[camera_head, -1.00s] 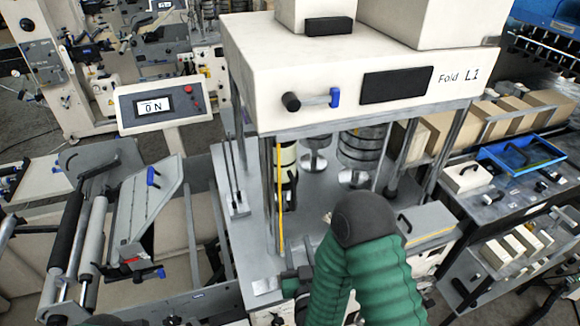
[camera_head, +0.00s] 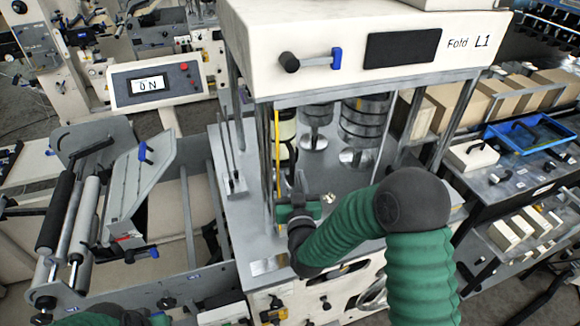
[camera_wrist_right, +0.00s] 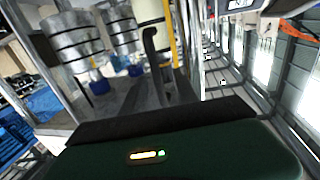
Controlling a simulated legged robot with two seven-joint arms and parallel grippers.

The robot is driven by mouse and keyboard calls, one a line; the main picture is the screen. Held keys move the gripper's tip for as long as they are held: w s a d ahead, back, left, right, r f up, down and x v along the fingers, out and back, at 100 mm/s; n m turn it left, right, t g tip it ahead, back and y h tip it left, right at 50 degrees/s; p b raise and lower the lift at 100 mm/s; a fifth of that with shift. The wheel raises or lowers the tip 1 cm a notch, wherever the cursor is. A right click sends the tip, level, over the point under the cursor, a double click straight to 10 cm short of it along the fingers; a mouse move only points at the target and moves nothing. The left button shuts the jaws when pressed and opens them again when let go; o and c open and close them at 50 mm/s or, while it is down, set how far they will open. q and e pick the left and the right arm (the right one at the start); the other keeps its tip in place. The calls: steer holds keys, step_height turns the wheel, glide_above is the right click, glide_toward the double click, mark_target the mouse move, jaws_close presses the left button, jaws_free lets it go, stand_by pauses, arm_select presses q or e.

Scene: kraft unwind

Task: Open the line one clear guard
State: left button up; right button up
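The line one clear guard (camera_head: 277,150) covers the front of the white machine marked "Fold L1" (camera_head: 345,40). It is see-through, with a yellow strip on its left edge, and looks shut. A dark upright handle (camera_wrist_right: 150,58) shows beside the yellow strip in the right wrist view. My right gripper (camera_head: 303,207) is in front of the guard's lower left part, below the handle. Its fingers cannot be made out, and contact with the guard cannot be told. Only parts of my left arm show at the bottom left edge of the head view.
A display panel (camera_head: 155,86) reading "ON" stands at the left. A roller frame (camera_head: 70,225) lies below it. A black knob and blue lever (camera_head: 312,61) stick out above the guard. A blue tray (camera_head: 530,133) and boxes lie on the right-hand bench.

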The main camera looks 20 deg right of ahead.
mark_target(293, 172)
steer(key=w, duration=0.1)
steer(key=w+d, duration=0.1)
steer(key=w, duration=0.1)
steer(key=w+d+p, duration=0.1)
steer(key=shift+w+f, duration=0.1)
steer(key=shift+w, duration=0.05)
steer(key=shift+a, duration=0.45)
steer(key=shift+c, duration=0.7)
steer(key=shift+a, duration=0.15)
steer(key=c, duration=0.5)
jaws_close()
steer(key=shift+d, duration=0.3)
steer(key=shift+a, duration=0.1)
